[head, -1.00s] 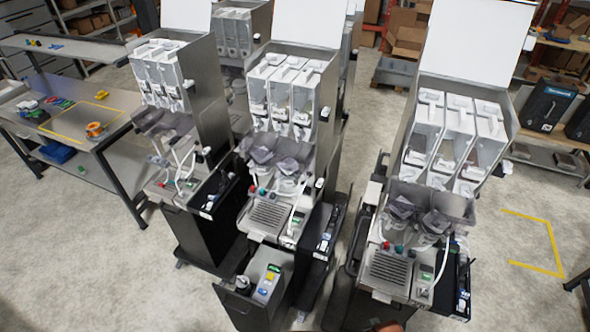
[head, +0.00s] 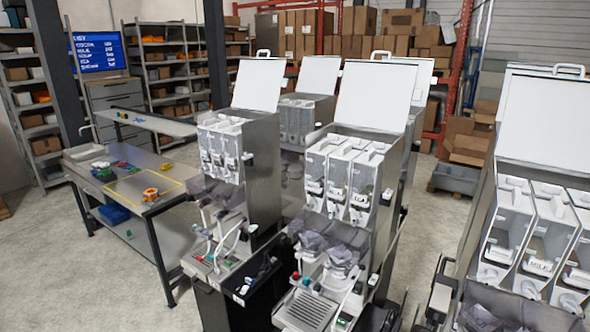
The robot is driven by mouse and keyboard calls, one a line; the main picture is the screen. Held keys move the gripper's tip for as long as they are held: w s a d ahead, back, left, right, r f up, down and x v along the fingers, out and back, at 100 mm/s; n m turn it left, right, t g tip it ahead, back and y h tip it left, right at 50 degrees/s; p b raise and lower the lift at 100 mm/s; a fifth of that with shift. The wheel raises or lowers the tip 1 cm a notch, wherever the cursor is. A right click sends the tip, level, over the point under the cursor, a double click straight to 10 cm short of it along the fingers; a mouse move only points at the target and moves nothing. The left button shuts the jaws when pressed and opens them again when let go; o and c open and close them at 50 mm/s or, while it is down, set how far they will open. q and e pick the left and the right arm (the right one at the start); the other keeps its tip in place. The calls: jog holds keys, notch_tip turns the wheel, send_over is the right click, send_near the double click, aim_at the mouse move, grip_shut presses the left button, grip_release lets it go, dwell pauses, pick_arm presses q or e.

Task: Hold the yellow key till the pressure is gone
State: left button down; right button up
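The yellow key does not show in the head view now. The middle dispenser (head: 387,174) has three clear hoppers (head: 340,180) and an open white lid. On its front are a red button (head: 295,276), a blue-green button (head: 318,287) and a drip grille (head: 306,311). The picture's bottom edge cuts off its lower part. The left dispenser (head: 262,178) is of the same kind, with small coloured buttons and a white hose. The right dispenser (head: 540,240) is cut off by the right and bottom edges. Neither of my grippers is in view.
A workbench (head: 160,204) with small coloured parts and a yellow-taped area stands at the left. Behind are shelves (head: 165,75), a blue screen (head: 97,52) and stacked cartons (head: 290,38). Bare floor (head: 90,285) shows at the lower left.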

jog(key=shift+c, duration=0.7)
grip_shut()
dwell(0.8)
